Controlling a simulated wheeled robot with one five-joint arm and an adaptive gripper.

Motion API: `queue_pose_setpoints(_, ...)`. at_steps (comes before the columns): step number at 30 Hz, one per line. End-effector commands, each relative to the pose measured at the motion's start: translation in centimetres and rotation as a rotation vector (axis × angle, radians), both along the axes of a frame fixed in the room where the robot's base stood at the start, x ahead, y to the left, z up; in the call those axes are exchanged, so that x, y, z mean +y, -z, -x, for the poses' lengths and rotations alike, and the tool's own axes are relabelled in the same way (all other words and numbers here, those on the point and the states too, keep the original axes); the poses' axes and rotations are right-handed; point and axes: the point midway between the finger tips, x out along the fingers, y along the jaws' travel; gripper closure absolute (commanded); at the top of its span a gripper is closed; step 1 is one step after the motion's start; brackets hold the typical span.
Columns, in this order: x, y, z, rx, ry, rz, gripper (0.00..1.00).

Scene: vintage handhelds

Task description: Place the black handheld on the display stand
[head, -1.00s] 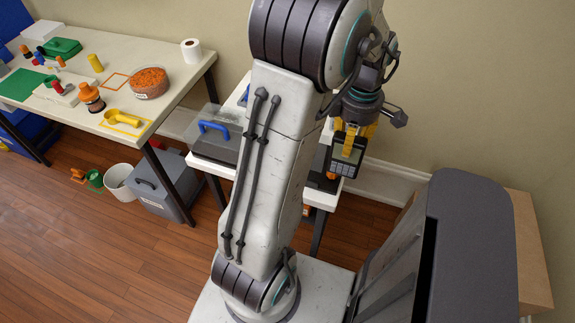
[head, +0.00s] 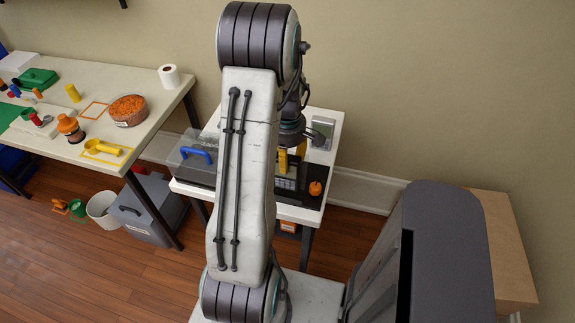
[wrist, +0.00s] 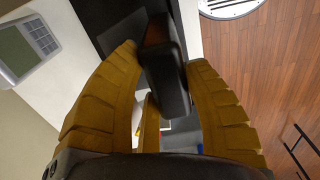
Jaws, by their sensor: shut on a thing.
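My gripper (head: 284,162), with yellow fingers, is shut on the black handheld (head: 287,184), above the small white table. In the wrist view the black handheld (wrist: 168,82) shows edge-on between the fingers. The far part of my gripper and much of the small table are hidden behind my arm in the head view. A flat black surface (head: 308,201) lies on the table below and beside the handheld; I cannot tell whether it is the display stand, nor whether the handheld touches it.
A grey handheld (head: 322,131) lies at the back right of the small table. A clear case with a blue handle (head: 196,154) is at the left. A larger table (head: 150,82) with several objects stands further left.

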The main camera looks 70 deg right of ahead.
Motion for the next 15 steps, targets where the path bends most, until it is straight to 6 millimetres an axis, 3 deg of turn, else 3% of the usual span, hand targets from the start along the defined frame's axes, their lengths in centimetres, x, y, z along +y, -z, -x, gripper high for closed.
queue_pose_setpoints(7, 0.1, 2.8, 0.1, 0.000, 0.000, -0.005, 0.93)
queue_pose_setpoints(15, 0.1, 3.5, 0.1, 0.000, 0.000, -0.001, 0.93)
